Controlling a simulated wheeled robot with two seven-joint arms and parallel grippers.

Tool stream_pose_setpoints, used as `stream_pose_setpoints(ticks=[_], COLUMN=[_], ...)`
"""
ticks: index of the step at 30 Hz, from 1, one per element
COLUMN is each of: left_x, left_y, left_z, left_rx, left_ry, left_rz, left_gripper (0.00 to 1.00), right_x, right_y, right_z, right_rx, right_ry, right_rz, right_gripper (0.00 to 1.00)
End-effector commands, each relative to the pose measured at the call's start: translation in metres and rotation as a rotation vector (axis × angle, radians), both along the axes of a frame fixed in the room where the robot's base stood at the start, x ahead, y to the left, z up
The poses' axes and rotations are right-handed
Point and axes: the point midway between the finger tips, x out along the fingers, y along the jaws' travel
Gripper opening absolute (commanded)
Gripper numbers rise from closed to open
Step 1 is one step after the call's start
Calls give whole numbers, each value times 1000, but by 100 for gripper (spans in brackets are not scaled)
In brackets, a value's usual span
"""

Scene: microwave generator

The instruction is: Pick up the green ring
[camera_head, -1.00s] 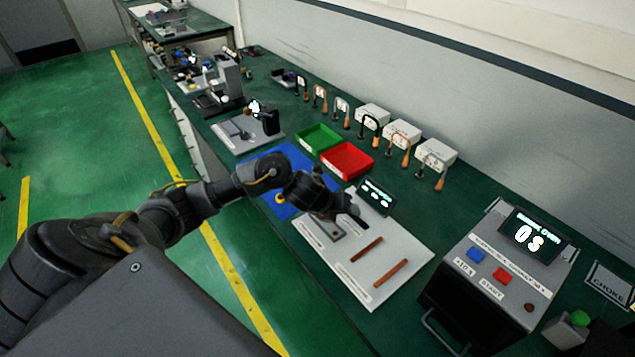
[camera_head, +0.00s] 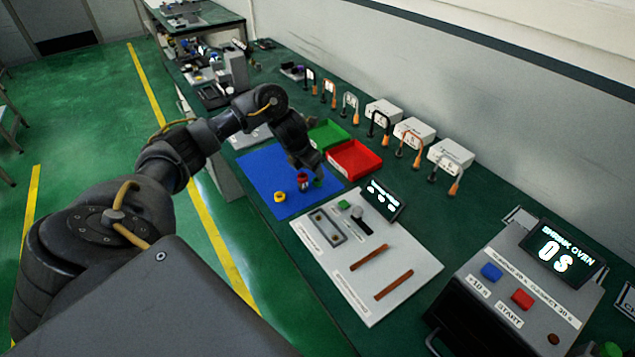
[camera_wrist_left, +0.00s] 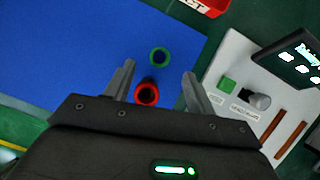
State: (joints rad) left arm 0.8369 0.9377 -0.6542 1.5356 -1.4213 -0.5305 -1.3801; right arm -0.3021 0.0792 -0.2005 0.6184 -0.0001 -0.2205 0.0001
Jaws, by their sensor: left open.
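The height of the fingertips over the green ring is hard to tell. My right gripper is out of view.
A yellow ring (camera_head: 279,196) lies on the mat's left part. Green (camera_head: 328,133) and red (camera_head: 355,160) trays stand behind. A white board (camera_head: 400,290) with brown strips and a small screen (camera_head: 382,199) is to the right, then the oven box (camera_head: 520,270).

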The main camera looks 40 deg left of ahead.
Motion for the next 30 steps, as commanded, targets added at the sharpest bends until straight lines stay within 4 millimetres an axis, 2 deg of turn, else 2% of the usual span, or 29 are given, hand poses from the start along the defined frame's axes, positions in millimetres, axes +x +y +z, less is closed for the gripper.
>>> stream_pose_setpoints(ticks=[8, 13, 18, 26, 30], left_x=[4, 11, 19, 20, 20], left_y=[-2, -1, -2, -2, -2], left_z=[-9, -33, -51, -54, -53], left_rx=[-1, -2, -1, 0, 0], left_ry=[2, 5, 1, -1, -1], left_rz=[-2, 0, -2, -3, -3], left_gripper=[55, 55, 55, 55, 38], right_x=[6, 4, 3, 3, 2], right_y=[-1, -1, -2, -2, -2], right_z=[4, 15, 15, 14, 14], right_rx=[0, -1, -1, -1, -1], right_ry=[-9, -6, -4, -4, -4], right_rz=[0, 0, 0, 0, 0], right_gripper=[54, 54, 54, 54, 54])
